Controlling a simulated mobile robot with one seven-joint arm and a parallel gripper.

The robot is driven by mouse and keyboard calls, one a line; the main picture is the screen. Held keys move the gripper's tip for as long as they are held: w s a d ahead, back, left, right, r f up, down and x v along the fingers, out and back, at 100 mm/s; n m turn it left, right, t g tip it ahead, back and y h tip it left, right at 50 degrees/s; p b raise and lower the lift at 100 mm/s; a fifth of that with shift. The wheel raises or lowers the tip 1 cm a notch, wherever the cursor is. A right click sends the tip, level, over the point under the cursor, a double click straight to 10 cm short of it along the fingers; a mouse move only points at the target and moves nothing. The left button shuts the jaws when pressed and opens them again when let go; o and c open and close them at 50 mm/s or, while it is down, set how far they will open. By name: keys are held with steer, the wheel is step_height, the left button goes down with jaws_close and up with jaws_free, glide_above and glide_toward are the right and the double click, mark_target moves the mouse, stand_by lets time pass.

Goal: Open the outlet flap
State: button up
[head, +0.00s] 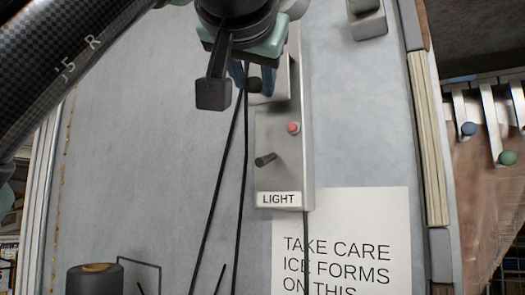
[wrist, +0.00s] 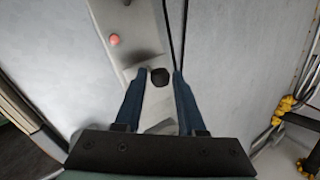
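A narrow grey outlet box (head: 281,184) is fixed to the pale wall panel, with a red button or lamp (head: 293,128), a dark toggle lever (head: 265,160) and a "LIGHT" label on it. Near its upper part is a round black knob (head: 254,85), also in the wrist view (wrist: 160,77). A light grey plate, apparently the outlet flap (wrist: 157,100), shows around the knob. My gripper (wrist: 160,72) has two blue fingers, apart on either side of the knob, with small gaps visible. Contact is not visible. My wrist hides part of the flap in the head view.
Dark cables (head: 239,160) hang just left of the box. A white "TAKE CARE ICE FORMS" sign (head: 345,225) is below right. A dark cylinder (head: 95,280) stands at lower left. Levers with blue and green knobs (head: 508,157) are at far right.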

steer(key=shift+w, duration=0.1)
jaws_close()
steer(key=shift+f, duration=0.1)
stand_by(0.9)
